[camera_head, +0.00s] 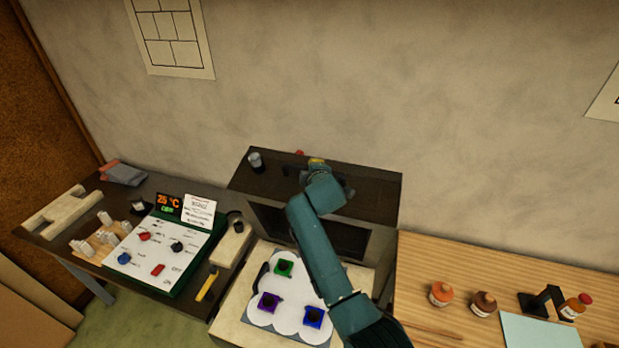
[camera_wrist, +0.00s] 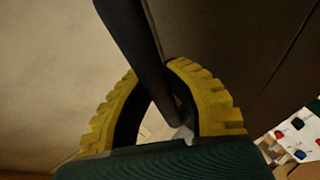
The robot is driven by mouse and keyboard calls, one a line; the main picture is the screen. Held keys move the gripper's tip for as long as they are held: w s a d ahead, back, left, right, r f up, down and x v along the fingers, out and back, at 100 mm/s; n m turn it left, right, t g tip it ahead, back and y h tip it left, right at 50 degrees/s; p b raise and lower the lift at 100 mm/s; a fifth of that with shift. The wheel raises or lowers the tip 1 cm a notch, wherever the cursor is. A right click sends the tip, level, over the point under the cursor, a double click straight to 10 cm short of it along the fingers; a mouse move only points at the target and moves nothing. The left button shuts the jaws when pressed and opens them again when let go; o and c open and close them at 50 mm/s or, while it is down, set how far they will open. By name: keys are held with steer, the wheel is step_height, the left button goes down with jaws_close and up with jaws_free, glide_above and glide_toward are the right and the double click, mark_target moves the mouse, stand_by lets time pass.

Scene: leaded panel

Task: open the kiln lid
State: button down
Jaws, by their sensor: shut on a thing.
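The kiln stands in the middle of the head view. Its broad dark lid (camera_head: 375,195) is at the back, lifted off the pale kiln body (camera_head: 228,328), whose inside is exposed in front. How far the lid tilts is hard to tell. My gripper (camera_head: 317,162) is at the lid's far edge, its yellow fingertips partly hidden by my wrist. In the wrist view, the yellow fingers of my gripper (camera_wrist: 168,110) are closed around a dark bar (camera_wrist: 140,45), seemingly the lid's handle. A brown surface, seemingly the lid (camera_wrist: 235,50), fills the right side there.
A white cloud-shaped plate (camera_head: 290,325) with green, purple and blue pieces lies before the lid. Left are a control panel (camera_head: 165,255) reading about 25 °C and a yellow-handled tool (camera_head: 206,284). Right is a wooden table (camera_head: 430,260) with jars. A wall stands behind.

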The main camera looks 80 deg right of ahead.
steer(key=shift+d+r, duration=0.35)
steer(key=shift+r, duration=0.35)
steer(key=c, duration=1.3)
jaws_free()
steer(key=o, duration=0.3)
steer(key=shift+f, duration=0.35)
steer(key=shift+a, duration=0.15)
steer(key=v, duration=1.1)
steer(key=shift+s+a+r, duration=0.15)
steer(key=shift+a, duration=0.2)
